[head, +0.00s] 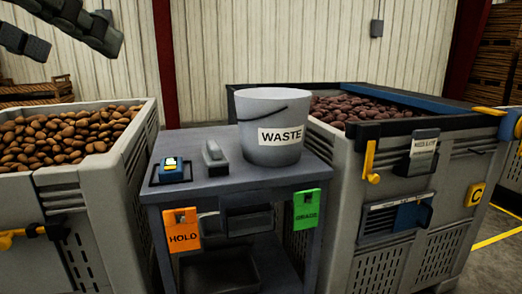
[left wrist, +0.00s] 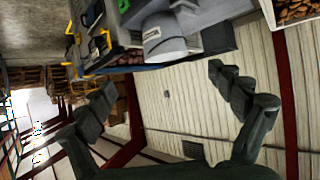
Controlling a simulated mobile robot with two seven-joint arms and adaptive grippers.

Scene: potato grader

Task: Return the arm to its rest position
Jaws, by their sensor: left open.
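My left gripper (head: 78,46) is raised at the top left of the head view, in front of the wall and above the left potato bin. In the left wrist view my left gripper (left wrist: 161,82) has its two fingers spread wide apart with nothing between them. Only the fingers show in the head view; the rest of the left arm is out of the picture. My right gripper is in neither view.
A grey cart (head: 226,186) carries a WASTE bucket (head: 262,112) and a small yellow-screened device (head: 171,168). HOLD (head: 182,229) and GRADE (head: 306,209) tags hang in front. Potato bins stand left (head: 80,190) and right (head: 345,195). Air around the left gripper is clear.

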